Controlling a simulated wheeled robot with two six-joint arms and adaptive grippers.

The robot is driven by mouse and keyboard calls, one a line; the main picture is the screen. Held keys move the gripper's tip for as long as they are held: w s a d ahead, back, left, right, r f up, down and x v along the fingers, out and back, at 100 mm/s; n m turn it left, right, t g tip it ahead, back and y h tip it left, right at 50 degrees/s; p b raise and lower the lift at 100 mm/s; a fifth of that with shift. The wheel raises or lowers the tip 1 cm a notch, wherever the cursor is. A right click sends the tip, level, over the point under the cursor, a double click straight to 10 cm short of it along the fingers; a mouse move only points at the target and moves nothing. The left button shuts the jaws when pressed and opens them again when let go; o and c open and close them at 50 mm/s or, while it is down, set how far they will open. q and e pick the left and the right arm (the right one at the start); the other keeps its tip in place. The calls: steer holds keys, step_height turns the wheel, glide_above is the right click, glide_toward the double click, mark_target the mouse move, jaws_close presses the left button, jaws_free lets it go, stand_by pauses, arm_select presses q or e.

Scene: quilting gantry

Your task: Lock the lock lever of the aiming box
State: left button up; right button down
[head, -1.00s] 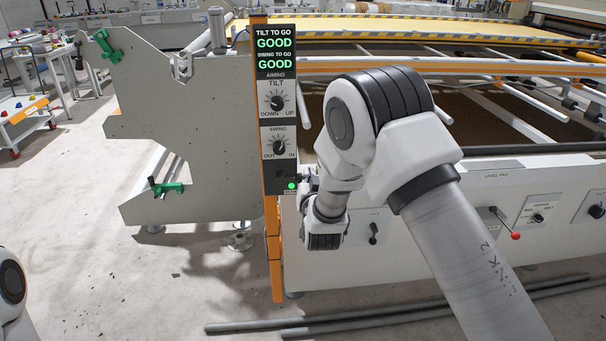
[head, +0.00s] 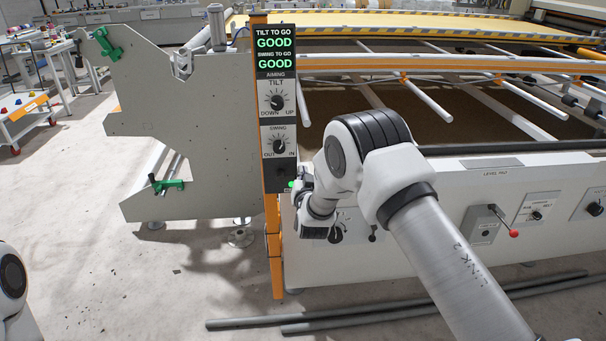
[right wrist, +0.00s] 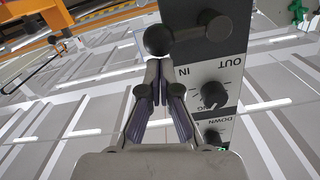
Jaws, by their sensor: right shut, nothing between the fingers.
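The aiming box (head: 264,141) is a tall dark panel on an orange post, with TILT and SWING knobs and two green GOOD readouts. In the right wrist view, where the box appears upside down, its lock lever (right wrist: 190,33) is a black bar running from a round hub to a ball end. My right gripper (right wrist: 159,68) is shut and empty, its fingertips right by the ball end; I cannot tell whether they touch. In the head view my right gripper (head: 300,186) is at the lower right edge of the box, partly hidden by my wrist. My left gripper is out of view.
A grey side plate (head: 190,120) with green handles stands left of the box. A white machine panel (head: 455,225) with a red-knobbed lever (head: 513,233) extends right. Grey pipes (head: 400,312) lie on the floor in front.

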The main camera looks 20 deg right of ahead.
steer(key=shift+d+f+m+b, duration=0.1)
steer(key=shift+f+m+b, duration=0.2)
steer(key=shift+b, duration=0.1)
steer(key=a+f+m+b, duration=0.1)
steer(key=f+m+b, duration=0.2)
steer(key=m+b, duration=0.2)
steer(key=a+f+m+b, duration=0.1)
steer(key=f+m+b, duration=0.1)
steer(key=m+b, duration=0.3)
steer(key=w+a+f+m+b, duration=0.1)
steer(key=f+m+b, duration=0.2)
steer(key=m+b, duration=0.2)
steer(key=shift+a+f+m+t+y, duration=0.15)
steer(key=shift+f+m+t+y, duration=0.15)
steer(key=shift+m+t, duration=0.15)
steer(key=shift+a, duration=0.1)
stand_by(0.4)
